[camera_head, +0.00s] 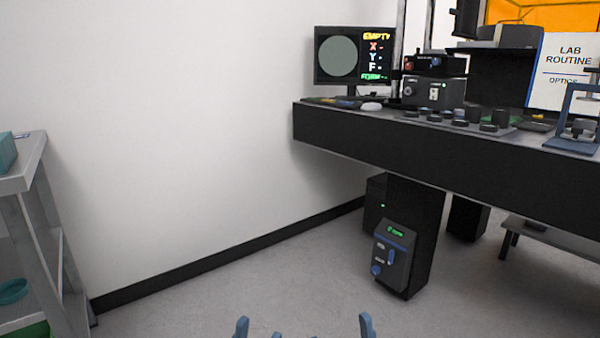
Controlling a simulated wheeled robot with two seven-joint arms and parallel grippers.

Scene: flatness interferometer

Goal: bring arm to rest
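Blue gripper fingertips poke up at the bottom edge of the head view. The taller tip on the left (241,327) and the taller tip on the right (366,326) stand well apart, with small tips low between them. The arms and the rest of the grippers are cut off by the frame, so I cannot tell how the tips pair up or whether either gripper is open. No object shows at the tips. They stand over bare floor, clear of the bench (400,146).
On the bench are a monitor (354,56) reading "EMPTY", dark instrument boxes (434,92) and several dark round pieces. A control box (393,257) stands below the bench. A grey shelf rack (38,225) is at the left. The floor (230,290) between is free.

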